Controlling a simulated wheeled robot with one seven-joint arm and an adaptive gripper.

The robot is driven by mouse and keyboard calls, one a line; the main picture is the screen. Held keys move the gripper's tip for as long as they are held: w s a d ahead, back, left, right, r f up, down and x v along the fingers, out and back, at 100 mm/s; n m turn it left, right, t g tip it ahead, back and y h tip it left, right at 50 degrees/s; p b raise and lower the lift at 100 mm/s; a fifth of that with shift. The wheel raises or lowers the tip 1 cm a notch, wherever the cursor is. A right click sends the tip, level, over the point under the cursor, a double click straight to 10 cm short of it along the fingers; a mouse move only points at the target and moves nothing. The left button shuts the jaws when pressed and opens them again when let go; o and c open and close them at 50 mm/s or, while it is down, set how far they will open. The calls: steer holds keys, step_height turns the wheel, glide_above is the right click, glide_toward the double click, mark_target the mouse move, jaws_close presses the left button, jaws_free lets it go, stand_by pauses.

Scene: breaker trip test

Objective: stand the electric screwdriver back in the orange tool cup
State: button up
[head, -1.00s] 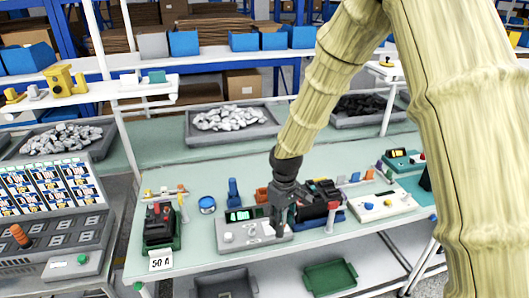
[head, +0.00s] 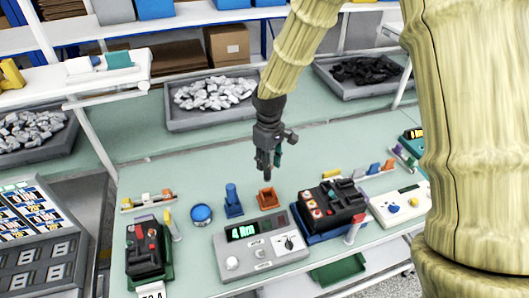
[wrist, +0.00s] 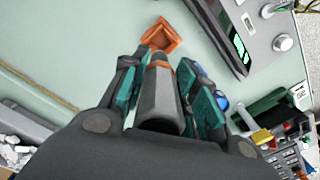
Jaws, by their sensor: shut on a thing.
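My gripper (head: 268,163) hangs above the bench, just behind and above the orange tool cup (head: 268,199). In the wrist view my gripper (wrist: 162,88) has its teal-padded fingers shut on the electric screwdriver (wrist: 158,95), a dark grey tapered body with an orange band. Its far end points toward the square orange cup (wrist: 160,38) and overlaps the cup's near edge in that view. The cup stands on the green bench top, apart from the gripper in the head view. The screwdriver is hard to make out between the fingers in the head view.
A blue holder (head: 233,203) and a blue round tin (head: 202,215) stand left of the cup. A grey tester with a green display (head: 258,248) lies in front, a black breaker unit (head: 333,205) to the right. The bench behind the cup is clear up to a grey tray (head: 212,95).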

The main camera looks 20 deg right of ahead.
mark_target(269, 179)
steer(key=shift+s+r, duration=0.3)
steer(key=shift+s, duration=0.1)
steer(key=shift+w+d+f, duration=0.1)
steer(key=shift+w+f, duration=0.05)
steer(key=shift+w, duration=0.1)
steer(key=shift+s+f, duration=0.25)
steer(key=shift+f, duration=0.35)
steer(key=shift+w+f+b, duration=0.1)
steer(key=shift+f+b, duration=0.25)
steer(key=shift+f, duration=0.35)
steer(key=shift+f+b, duration=0.65)
steer(key=shift+f, duration=0.95)
steer(key=shift+p, duration=0.65)
steer(key=shift+f+b, duration=1.25)
steer(key=shift+f, duration=1.5)
stand_by(0.4)
steer(key=o, duration=1.1)
